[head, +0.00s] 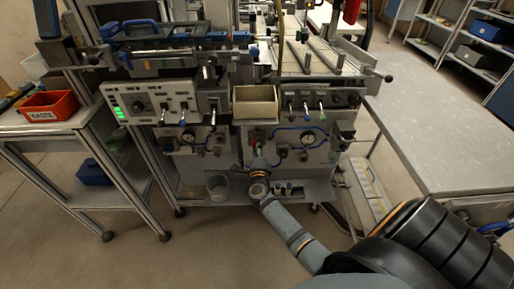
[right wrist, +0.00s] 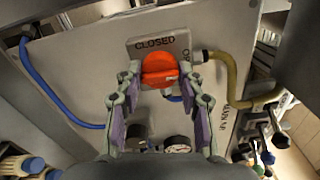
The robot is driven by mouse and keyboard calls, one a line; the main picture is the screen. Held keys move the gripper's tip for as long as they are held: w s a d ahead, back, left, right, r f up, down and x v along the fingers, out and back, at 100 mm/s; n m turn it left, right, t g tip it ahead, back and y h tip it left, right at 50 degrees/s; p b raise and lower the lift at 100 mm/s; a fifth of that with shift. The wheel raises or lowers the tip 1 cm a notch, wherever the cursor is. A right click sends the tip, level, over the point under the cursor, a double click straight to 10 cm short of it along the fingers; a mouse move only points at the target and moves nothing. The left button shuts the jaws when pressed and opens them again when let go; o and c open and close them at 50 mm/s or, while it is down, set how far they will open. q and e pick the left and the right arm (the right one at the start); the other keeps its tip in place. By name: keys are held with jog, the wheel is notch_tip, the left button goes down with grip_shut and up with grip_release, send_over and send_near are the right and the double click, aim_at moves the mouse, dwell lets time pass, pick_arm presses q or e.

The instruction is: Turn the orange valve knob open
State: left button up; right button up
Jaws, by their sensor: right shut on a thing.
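The orange valve knob (right wrist: 158,66) shows in the right wrist view, on a pale label plate (right wrist: 138,50) with "CLOSED" printed above it. Its raised grip bar lies about level across the picture. A second word at the plate's right side is partly hidden. My right gripper (right wrist: 158,78) has a finger on each side of the knob and is shut on it. In the head view my right gripper (head: 259,166) is at the lower front of the machine, and the knob is too hidden there to make out. My left gripper is not in view.
A yellow hose (right wrist: 240,95) leaves the plate's right side, and a blue hose (right wrist: 55,100) runs at left. A pressure gauge (right wrist: 177,144) sits below the knob. In the head view a grey bucket (head: 218,187) stands left of the gripper, and a bench (head: 440,130) is at right.

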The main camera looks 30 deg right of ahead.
jog(key=shift+f, duration=0.1)
jog(key=o, duration=1.2)
jog(key=v, duration=1.2)
